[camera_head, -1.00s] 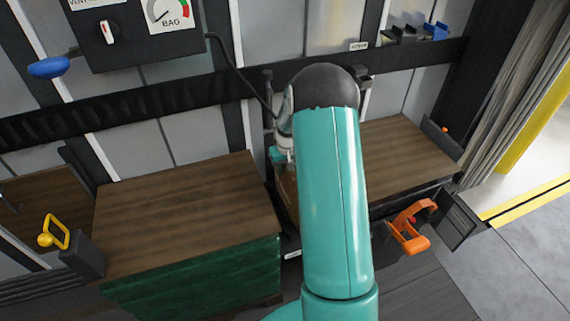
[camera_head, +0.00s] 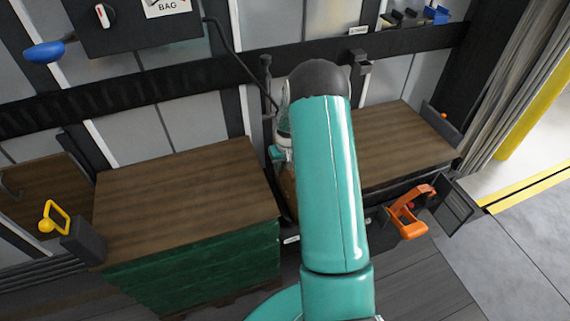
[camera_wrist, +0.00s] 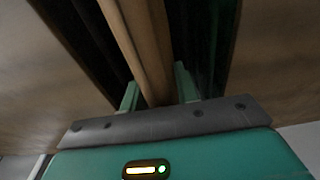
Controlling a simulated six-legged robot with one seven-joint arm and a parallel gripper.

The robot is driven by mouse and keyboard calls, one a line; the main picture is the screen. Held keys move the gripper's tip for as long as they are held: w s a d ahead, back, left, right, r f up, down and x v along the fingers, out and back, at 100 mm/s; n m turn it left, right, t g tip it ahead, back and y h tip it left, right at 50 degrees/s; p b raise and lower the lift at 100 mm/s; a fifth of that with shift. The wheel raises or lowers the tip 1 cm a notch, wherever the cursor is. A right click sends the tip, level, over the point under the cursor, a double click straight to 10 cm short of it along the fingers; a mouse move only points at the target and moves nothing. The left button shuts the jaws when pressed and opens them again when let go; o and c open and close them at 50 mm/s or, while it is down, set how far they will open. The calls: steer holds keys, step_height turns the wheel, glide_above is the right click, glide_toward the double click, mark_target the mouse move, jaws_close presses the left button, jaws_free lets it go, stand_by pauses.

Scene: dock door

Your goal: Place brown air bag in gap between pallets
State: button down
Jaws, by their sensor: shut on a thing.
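The brown air bag (camera_wrist: 146,45) runs upright away from my gripper (camera_wrist: 160,95) in the wrist view. The two green fingers are shut on it. In the head view only a brown strip of the bag (camera_head: 289,190) shows beside my teal arm, which hides most of it and the gripper. The strip lies at the gap between the left pallet load (camera_head: 185,200), with a wooden top and green side, and the right pallet load (camera_head: 400,140). The wrist view shows dark gap walls on both sides of the bag. How deep the bag sits is hidden.
A black control box (camera_head: 135,20) with a red-marked knob and blue lever (camera_head: 45,52) is on the wall; its hose (camera_head: 235,55) runs to the gap. A yellow handle (camera_head: 54,217) is at left, an orange handle (camera_head: 410,212) at right. Open floor lies at right.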

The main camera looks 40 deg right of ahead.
steer(key=shift+f, duration=0.5)
steer(key=c, duration=1)
jaws_free()
steer(key=shift+o, duration=0.2)
steer(key=r, duration=0.4)
steer(key=s+r, duration=0.1)
steer(key=r, duration=0.8)
steer(key=shift+s+a+r, duration=0.2)
steer(key=shift+s+r, duration=0.1)
